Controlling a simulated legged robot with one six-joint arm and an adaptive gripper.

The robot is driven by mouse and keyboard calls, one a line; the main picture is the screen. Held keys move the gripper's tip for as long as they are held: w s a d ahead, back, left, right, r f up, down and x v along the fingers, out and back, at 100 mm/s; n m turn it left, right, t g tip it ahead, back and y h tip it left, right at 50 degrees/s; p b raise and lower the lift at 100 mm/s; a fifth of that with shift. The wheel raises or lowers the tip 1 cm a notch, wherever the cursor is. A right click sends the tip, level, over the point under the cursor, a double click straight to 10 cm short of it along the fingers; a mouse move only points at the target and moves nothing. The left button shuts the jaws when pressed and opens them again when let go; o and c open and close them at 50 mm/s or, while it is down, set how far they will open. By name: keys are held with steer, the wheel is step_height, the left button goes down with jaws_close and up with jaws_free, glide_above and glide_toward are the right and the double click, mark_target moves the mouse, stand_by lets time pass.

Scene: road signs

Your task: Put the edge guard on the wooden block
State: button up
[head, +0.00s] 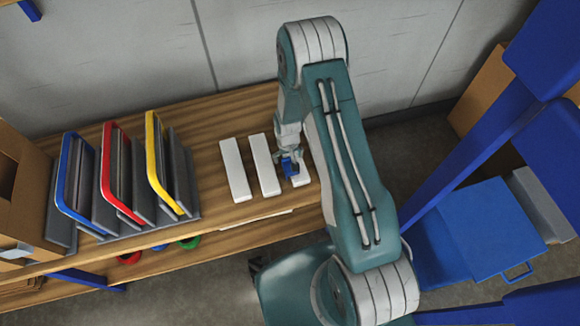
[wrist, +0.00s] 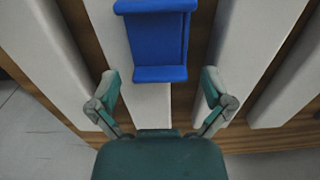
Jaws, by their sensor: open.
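A blue channel-shaped piece, which looks like the edge guard (wrist: 155,40), lies over a pale bar (wrist: 150,105) in the wrist view, covering part of its width. In the head view the edge guard (head: 290,167) shows small at the rightmost pale bar (head: 302,178). I cannot tell whether it is seated on the bar or rests loosely. The pale bars look white; no block shows clear wood grain. My gripper (wrist: 160,95) is open and empty, its fingers spread on either side below the edge guard in the wrist view, not touching it. In the head view my gripper (head: 290,158) is partly hidden.
Two more pale bars (head: 235,170) (head: 265,165) lie left of my gripper on the wooden shelf top (head: 215,130). Blue, red and yellow framed signs (head: 122,172) stand in a grey rack farther left. A wall is behind; a blue box (head: 485,230) is at right.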

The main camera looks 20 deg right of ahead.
steer(key=shift+a+f, duration=0.1)
steer(key=shift+c, duration=0.3)
steer(key=c, duration=1.2)
